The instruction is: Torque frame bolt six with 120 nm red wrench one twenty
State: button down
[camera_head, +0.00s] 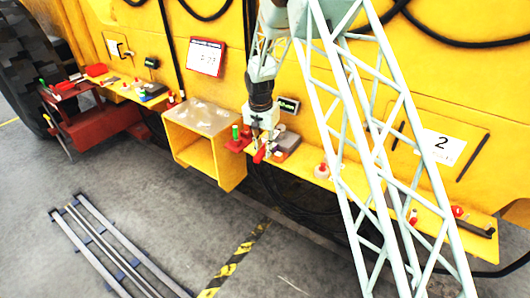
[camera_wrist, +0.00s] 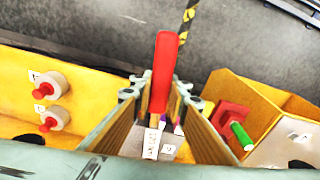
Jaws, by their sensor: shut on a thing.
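My gripper (camera_head: 262,130) hangs close in front of the yellow machine side, over the yellow ledge. It is shut on a wrench with a red handle (camera_wrist: 163,72), and the red handle also shows below the fingers in the head view (camera_head: 259,156). In the wrist view the handle stands out between the two fingers of my gripper (camera_wrist: 160,108). Two red-tipped round white fittings (camera_wrist: 52,84) (camera_wrist: 48,120) sit on the yellow ledge, with unreadable tags. I cannot tell which bolt is number six.
A red holder with a green-handled tool (camera_wrist: 240,135) stands beside my gripper. An open yellow box (camera_head: 208,150) is to the left. A grey block (camera_head: 288,142) lies to the right. Black hoses (camera_head: 470,42) hang on the machine. The floor in front has rails (camera_head: 105,245).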

jog(key=shift+w+a+m+b, duration=0.2)
jog(key=shift+w+a+m, duration=0.4)
jog(key=shift+a, duration=0.25)
jog(key=shift+w+a+m+b, duration=0.15)
jog(key=shift+w+a+m, duration=0.45)
jog(key=shift+a, duration=0.25)
dwell(1.8)
